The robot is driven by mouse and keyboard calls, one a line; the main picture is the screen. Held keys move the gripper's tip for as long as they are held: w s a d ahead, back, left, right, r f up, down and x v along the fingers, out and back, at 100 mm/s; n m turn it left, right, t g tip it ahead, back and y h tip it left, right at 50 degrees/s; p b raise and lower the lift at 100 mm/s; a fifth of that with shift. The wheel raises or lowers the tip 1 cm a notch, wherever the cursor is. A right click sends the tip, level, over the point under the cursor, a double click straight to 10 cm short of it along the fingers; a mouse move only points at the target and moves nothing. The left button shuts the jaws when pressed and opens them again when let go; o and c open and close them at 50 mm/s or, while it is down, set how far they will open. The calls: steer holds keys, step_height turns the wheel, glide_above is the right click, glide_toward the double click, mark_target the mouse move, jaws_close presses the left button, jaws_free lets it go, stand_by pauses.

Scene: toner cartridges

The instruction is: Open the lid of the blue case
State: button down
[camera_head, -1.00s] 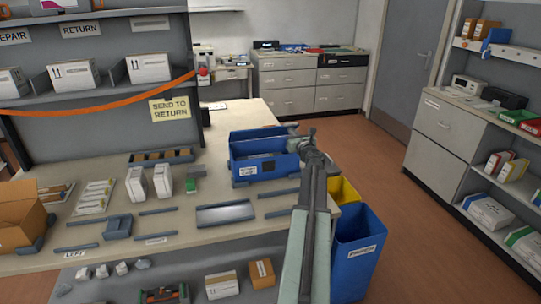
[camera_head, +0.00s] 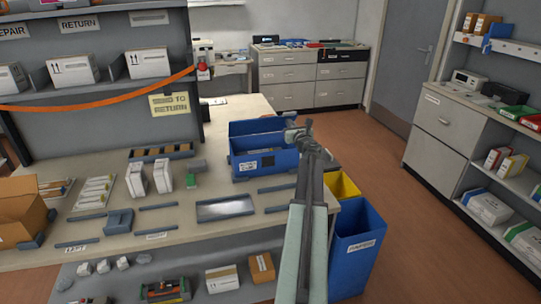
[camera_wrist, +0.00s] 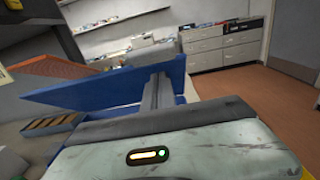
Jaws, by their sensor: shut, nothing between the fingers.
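The blue case (camera_head: 265,163) stands on the bench, right of its middle, with a white label on its front. Its blue lid (camera_head: 258,127) stands raised along the back, and the inside shows dark between lid and front wall. The lid also shows in the wrist view as a broad tilted blue panel (camera_wrist: 95,92). My gripper (camera_head: 297,133) is at the right end of the case, by the lid, shut and empty. In the wrist view its fingers (camera_wrist: 158,84) reach across the right part of the blue panel; whether they touch it I cannot tell.
Left of the case are white boxes (camera_head: 163,177), a small green box (camera_head: 191,180) and a brown-slotted tray (camera_head: 160,153). A grey metal tray (camera_head: 225,209) lies in front. Blue (camera_head: 357,250) and yellow (camera_head: 343,186) bins stand off the bench's right end. The floor to the right is clear.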

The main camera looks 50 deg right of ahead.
mark_target(287, 117)
steer(key=shift+w+d+f+b, duration=0.35)
steer(key=shift+w+d+f, duration=0.1)
steer(key=shift+w+f, duration=0.15)
steer(key=shift+r, duration=0.1)
steer(key=shift+w+d+r+p, duration=0.75)
steer(key=shift+w+r+p, duration=0.2)
steer(key=shift+r+p, duration=0.2)
steer(key=shift+w, duration=0.1)
steer(key=shift+w+d+r+p, duration=0.4)
steer(key=shift+w+d+p, duration=0.05)
steer(key=shift+w, duration=0.15)
steer(key=shift+w+d+r+p, duration=0.35)
steer(key=shift+w+d+p, duration=0.1)
steer(key=shift+w, duration=0.25)
